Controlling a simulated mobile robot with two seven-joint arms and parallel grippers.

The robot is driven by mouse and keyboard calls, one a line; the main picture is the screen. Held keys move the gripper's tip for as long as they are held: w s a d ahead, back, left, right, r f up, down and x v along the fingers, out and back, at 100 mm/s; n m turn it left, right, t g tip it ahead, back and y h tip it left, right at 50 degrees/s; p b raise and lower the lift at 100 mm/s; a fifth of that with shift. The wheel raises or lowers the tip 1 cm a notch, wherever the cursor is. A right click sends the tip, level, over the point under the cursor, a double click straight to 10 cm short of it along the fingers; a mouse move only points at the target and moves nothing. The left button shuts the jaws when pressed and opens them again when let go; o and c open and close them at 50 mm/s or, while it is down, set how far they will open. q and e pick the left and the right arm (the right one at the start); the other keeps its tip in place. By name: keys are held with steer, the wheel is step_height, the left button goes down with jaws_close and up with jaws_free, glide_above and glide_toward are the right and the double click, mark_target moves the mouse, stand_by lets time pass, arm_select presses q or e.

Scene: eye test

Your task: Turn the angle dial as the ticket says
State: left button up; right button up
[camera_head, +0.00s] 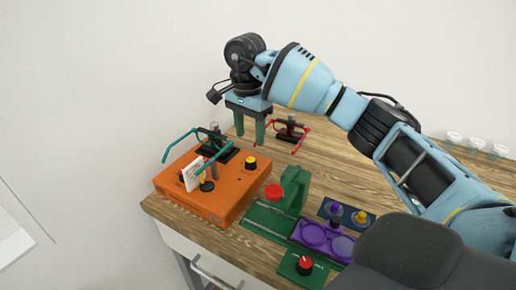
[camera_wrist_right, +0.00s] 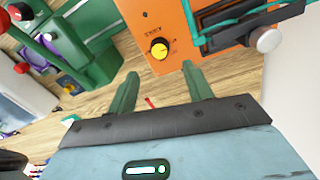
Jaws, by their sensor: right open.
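A yellow-topped dial (camera_head: 251,162) with a black base sits on the orange box (camera_head: 215,208). It also shows in the right wrist view (camera_wrist_right: 159,49), with small markings beside it that I cannot read. A white ticket (camera_head: 192,174) stands upright on the box; its writing is too small to read. My right gripper (camera_head: 250,138) is open and empty above and behind the box. In the right wrist view its green fingers (camera_wrist_right: 160,69) point toward the yellow dial, apart from it. My left gripper is out of view.
Teal glasses (camera_head: 180,146) rest on a black holder on the box; red glasses (camera_head: 290,130) are behind. A green press with a red top (camera_head: 273,191), a purple tray (camera_head: 296,236) and a red knob (camera_head: 304,264) on a green base are nearby. White cups (camera_head: 476,143) stand far right.

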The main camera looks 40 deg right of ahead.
mark_target(251, 159)
steer(key=shift+a+f, duration=0.1)
step_height(251, 159, down, 6)
steer(key=shift+s+f, duration=0.15)
steer(key=shift+f, duration=0.5)
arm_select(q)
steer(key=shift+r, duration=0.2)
arm_select(e)
steer(key=c, duration=0.9)
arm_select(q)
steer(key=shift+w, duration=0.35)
arm_select(e)
steer(key=shift+c, duration=0.4)
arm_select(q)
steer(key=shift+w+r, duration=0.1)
